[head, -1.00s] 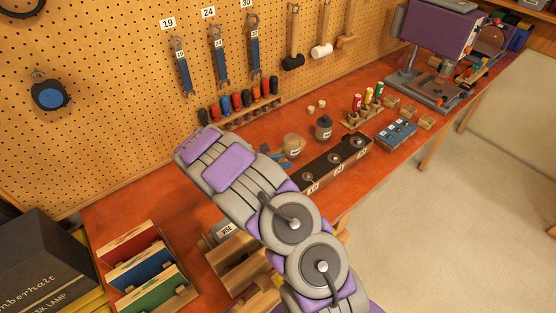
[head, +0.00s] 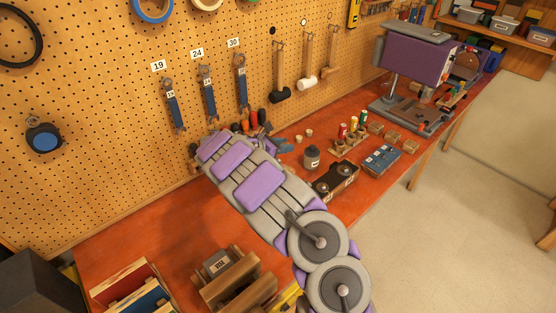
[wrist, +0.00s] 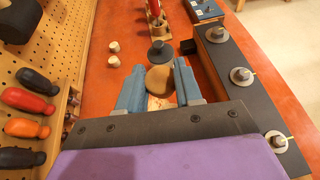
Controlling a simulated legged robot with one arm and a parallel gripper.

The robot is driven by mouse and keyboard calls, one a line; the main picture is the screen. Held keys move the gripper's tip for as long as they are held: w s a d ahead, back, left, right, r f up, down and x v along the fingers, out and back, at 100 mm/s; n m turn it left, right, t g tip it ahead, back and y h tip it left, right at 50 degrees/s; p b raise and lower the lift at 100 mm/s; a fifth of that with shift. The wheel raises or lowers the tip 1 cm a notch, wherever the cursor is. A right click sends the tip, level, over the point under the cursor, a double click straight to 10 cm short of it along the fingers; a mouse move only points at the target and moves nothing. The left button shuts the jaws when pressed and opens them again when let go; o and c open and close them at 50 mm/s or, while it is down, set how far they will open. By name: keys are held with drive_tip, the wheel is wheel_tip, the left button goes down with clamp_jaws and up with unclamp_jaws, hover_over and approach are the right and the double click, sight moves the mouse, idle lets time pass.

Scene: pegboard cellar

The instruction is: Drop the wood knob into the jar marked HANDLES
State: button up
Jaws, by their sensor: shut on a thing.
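My gripper (wrist: 158,82) is shut on the round tan wood knob (wrist: 160,79), between its two blue fingers in the wrist view. A small pale patch shows below the knob between the fingers; I cannot tell what it belongs to. In the head view my gripper (head: 283,146) is partly hidden behind my arm. A dark grey jar with a pale label (head: 312,157) stands just to its right; it also shows just beyond the knob in the wrist view (wrist: 160,52). No word HANDLES is readable. The paler jar seen earlier is not clearly visible now.
A dark block with metal posts (wrist: 237,68) runs along the right of the gripper. Two small cream pieces (wrist: 113,53) lie to the left. Screwdrivers (wrist: 27,102) stand by the pegboard. Bottles in a wooden rack (head: 350,132) and a blue case (head: 381,160) are farther back.

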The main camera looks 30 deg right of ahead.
drive_tip(key=shift+w+d+r, duration=0.15)
drive_tip(key=shift+d+r, duration=0.05)
drive_tip(key=shift+d, duration=0.05)
wheel_tip(320, 180, down, 6)
drive_tip(key=b, duration=0.3)
drive_tip(key=shift+r+b, duration=0.1)
drive_tip(key=shift+b, duration=0.3)
drive_tip(key=o, duration=1.1)
drive_tip(key=shift+a, duration=0.1)
drive_tip(key=p+v, duration=0.2)
drive_tip(key=v, duration=1.5)
drive_tip(key=shift+a, duration=0.25)
